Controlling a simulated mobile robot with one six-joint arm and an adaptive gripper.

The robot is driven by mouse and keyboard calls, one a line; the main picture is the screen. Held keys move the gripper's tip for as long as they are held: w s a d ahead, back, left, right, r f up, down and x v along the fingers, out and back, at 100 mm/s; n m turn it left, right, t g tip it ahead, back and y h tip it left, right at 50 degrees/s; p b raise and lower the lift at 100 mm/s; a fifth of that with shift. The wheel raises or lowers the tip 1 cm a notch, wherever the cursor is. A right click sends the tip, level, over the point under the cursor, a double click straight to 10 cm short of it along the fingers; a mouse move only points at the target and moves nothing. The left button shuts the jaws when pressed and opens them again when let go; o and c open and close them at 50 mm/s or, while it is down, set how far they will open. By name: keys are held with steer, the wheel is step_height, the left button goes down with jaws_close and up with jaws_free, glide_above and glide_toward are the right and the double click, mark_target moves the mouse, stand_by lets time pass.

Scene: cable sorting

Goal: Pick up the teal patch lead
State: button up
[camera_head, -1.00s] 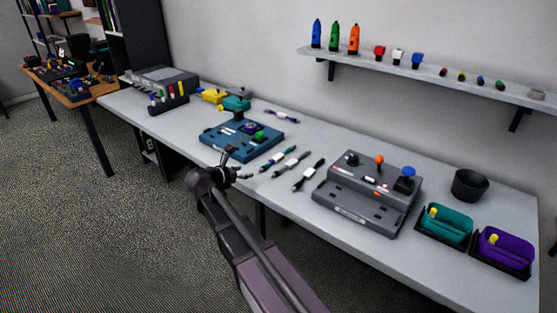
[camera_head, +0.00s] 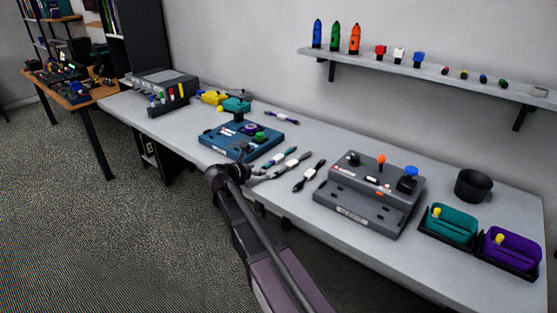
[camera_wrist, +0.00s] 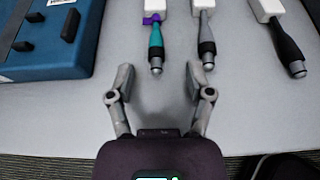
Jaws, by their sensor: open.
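The teal patch lead (camera_wrist: 156,42) lies on the grey bench. In the wrist view it has a purple collar, a dark and silver tip, and a white block at its far end, cut off by the frame. In the head view it is the lead (camera_head: 276,158) just right of the blue device. My gripper (camera_wrist: 158,78) is open and empty. Its fingers are spread to either side of the teal lead's line, just short of its tip.
A grey lead (camera_wrist: 206,45) lies close right of the teal one, with a black lead (camera_wrist: 289,48) further right. The blue device (camera_wrist: 45,45) is to the left. A grey control box (camera_head: 372,195) and teal and purple bins (camera_head: 451,222) stand further right. A purple lead (camera_head: 282,117) lies behind.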

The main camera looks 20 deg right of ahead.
mark_target(265, 166)
steer(key=shift+r+b+x, duration=0.2)
steer(key=shift+b+x, duration=0.6)
steer(key=shift+x, duration=1.75)
steer(key=shift+w, duration=0.2)
jaws_close()
